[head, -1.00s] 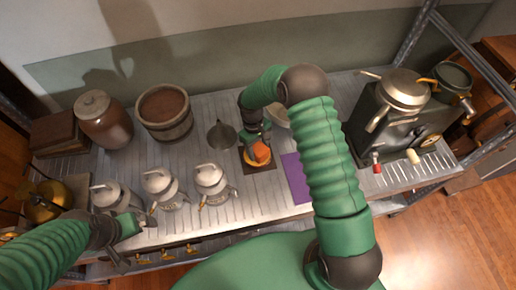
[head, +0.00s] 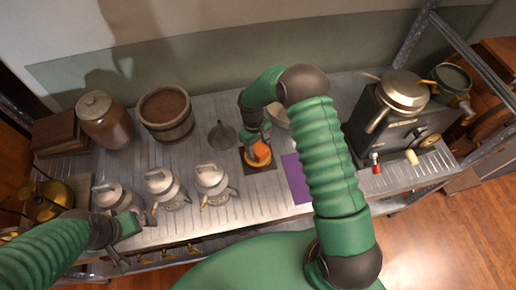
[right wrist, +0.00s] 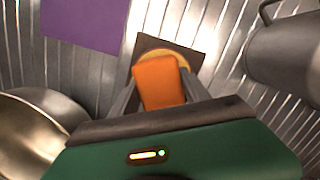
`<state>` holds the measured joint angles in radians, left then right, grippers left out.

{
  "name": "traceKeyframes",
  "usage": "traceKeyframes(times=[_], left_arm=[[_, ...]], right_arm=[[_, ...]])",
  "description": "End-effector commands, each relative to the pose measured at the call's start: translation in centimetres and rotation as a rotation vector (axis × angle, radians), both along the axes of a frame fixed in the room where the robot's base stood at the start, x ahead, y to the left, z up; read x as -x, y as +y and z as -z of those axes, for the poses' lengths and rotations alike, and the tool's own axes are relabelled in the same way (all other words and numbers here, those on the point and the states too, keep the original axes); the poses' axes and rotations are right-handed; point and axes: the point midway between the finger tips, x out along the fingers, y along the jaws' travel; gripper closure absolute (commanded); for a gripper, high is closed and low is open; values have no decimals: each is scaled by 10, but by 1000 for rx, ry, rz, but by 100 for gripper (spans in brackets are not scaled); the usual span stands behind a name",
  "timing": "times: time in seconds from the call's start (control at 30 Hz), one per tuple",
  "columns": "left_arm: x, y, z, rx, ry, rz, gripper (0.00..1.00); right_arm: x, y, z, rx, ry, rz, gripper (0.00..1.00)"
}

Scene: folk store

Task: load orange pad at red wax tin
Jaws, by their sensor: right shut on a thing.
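The orange pad (head: 259,150) is in the jaws of my right gripper (head: 258,142). In the right wrist view, the orange pad (right wrist: 159,82) sits between the two grey fingers of the gripper (right wrist: 160,88). A round yellowish thing (right wrist: 180,59) shows under the pad, on a dark brown square (right wrist: 150,44); I cannot tell if the pad touches it. No tin that is clearly red wax shows; the pad may hide it. My left gripper (head: 128,226) is at the front left beside the metal pots, its jaws too small to read.
A purple mat (head: 296,178) lies right of the brown square. Several metal pots (head: 212,185) stand front left. A funnel (head: 222,136) and wooden bucket (head: 166,115) are behind. A pale bowl (head: 279,115) is near my right wrist. A dark machine (head: 390,125) stands right.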

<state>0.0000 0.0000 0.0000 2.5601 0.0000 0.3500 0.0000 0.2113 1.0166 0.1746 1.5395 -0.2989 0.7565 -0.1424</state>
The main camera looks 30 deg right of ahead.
Motion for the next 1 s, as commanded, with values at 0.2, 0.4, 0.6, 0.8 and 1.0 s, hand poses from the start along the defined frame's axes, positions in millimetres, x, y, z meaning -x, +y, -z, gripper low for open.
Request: traceKeyframes(times=[0.2,0.4,0.6,0.8,1.0], left_arm=[[0,0,-22,0,0,0,1],[0,0,-38,0,0,0,1],[0,0,-50,0,0,0,1],[0,0,-48,0,0,0,1],[0,0,-48,0,0,0,1]], right_arm=[[0,0,-27,1,0,0,85],[0,0,-47,1,-1,-1,85],[0,0,-63,0,-1,-1,85],[0,0,-61,0,-1,-1,85],[0,0,-61,0,-1,-1,85]])
